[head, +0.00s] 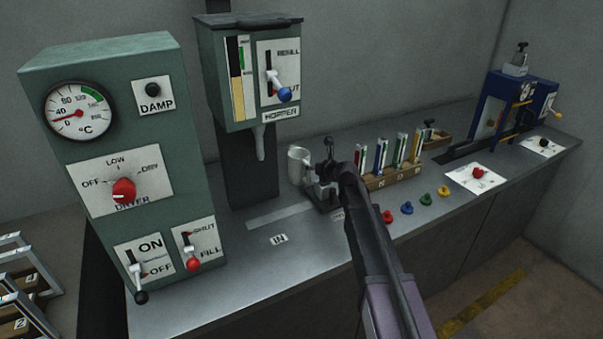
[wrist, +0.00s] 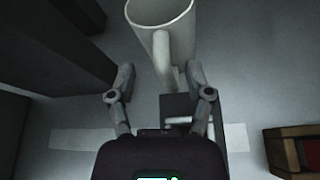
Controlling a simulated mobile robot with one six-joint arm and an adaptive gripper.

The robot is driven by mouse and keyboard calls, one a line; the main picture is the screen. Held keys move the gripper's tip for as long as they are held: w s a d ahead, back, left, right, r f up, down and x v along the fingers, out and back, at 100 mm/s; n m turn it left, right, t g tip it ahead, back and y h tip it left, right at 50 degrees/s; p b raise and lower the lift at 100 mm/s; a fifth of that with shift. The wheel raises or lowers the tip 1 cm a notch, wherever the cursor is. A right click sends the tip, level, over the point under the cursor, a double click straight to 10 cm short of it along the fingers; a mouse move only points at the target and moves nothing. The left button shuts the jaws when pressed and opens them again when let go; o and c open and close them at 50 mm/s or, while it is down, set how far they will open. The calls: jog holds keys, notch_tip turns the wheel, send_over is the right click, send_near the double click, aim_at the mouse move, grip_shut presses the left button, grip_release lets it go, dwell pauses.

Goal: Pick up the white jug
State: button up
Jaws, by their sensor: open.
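The white jug (head: 298,161) stands upright on the grey bench, below and to the right of the hopper spout. It also shows at the top of the wrist view (wrist: 165,22), open-topped, with its handle (wrist: 162,55) pointing toward me. My gripper (wrist: 161,72) is open, with one finger on each side of the handle. The fingertips look apart from the handle; I cannot tell their exact height against it.
A dark device (wrist: 178,108) sits below the handle between my fingers. The green hopper (head: 235,75) hangs at the back left, its spout (head: 260,143) near the jug. A wooden rack (head: 392,177) and several coloured knobs are to the right. The front-left bench is clear.

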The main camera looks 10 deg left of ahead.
aim_at(307, 163)
jog(key=shift+b+x, duration=0.6)
jog(key=shift+x, duration=1.35)
jog(key=shift+d, duration=0.1)
grip_shut()
